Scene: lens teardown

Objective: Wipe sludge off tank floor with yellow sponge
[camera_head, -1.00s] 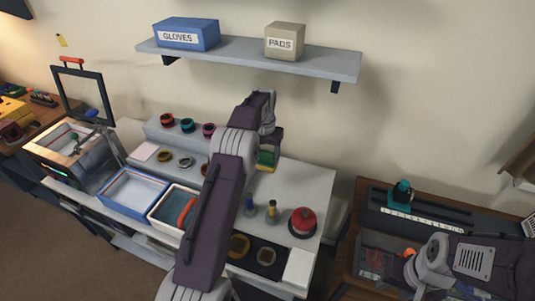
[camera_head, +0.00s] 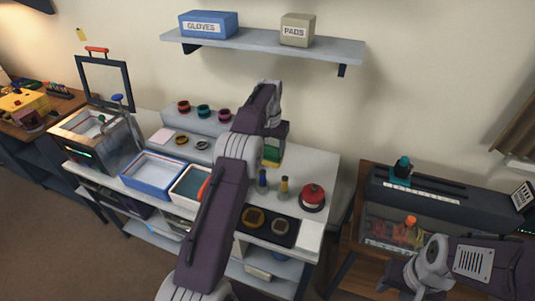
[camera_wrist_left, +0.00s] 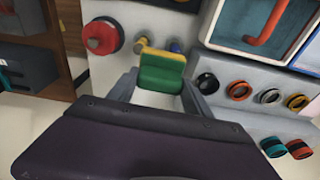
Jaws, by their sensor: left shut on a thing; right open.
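My left gripper (camera_wrist_left: 160,95) is shut on a sponge (camera_wrist_left: 162,72), green with a yellow edge. The sponge also shows in the head view (camera_head: 271,153), held above the back right part of the white bench, partly behind my left arm. The tank (camera_head: 132,135) looks to be the metal-sided box at the left end of the bench, with a framed lid (camera_head: 128,86) standing up. A dark green item lies at its opening. Its floor and any sludge are too small to make out. My right gripper (camera_head: 396,276) is open and empty at the lower right.
A blue-rimmed tray (camera_head: 128,184) and a white tray (camera_head: 177,197) sit right of the tank. Several coloured rings stand on a raised step behind. A red round object (camera_head: 312,195) and small bottles stand at the right. A shelf (camera_head: 330,50) hangs above.

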